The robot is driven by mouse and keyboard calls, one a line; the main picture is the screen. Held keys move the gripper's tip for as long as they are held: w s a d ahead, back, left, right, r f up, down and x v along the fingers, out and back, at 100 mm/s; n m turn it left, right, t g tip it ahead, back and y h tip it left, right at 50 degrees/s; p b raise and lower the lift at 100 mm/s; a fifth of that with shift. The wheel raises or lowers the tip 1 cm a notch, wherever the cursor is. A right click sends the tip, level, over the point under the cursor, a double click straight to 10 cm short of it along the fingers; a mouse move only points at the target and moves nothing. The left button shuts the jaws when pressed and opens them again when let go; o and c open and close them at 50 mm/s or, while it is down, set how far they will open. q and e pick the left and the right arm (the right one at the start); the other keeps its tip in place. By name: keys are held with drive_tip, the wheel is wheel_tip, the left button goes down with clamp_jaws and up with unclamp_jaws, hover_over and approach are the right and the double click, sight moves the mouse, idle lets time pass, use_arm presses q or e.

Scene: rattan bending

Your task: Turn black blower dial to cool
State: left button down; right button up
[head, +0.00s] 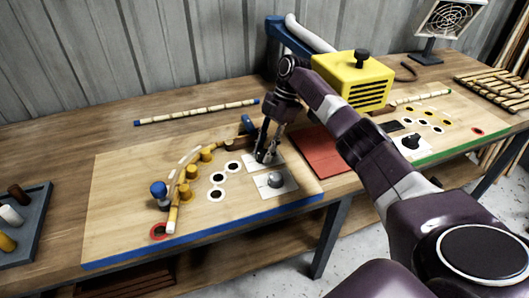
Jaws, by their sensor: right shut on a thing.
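My right gripper (266,155) reaches down onto the rear white plate (278,160) of the left board. It is shut on the small dial there, which I take for the black blower dial; the dark fingers mostly hide it, and its pointer and marks cannot be read. A grey round knob (275,180) sits on the white plate just in front, apart from the fingers. My left gripper is not in view.
A bent rattan piece (173,214) curves around yellow pegs (186,192) on the left board. A yellow box (352,80) with a black knob stands behind my right arm. A red mat (322,151) lies right of the gripper. A grey tray (24,225) stands far left.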

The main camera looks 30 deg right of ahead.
sight(264, 151)
idle(0.4)
drive_tip(key=o, duration=1.2)
drive_tip(key=shift+c, duration=0.2)
wheel_tip(264, 151, up, 10)
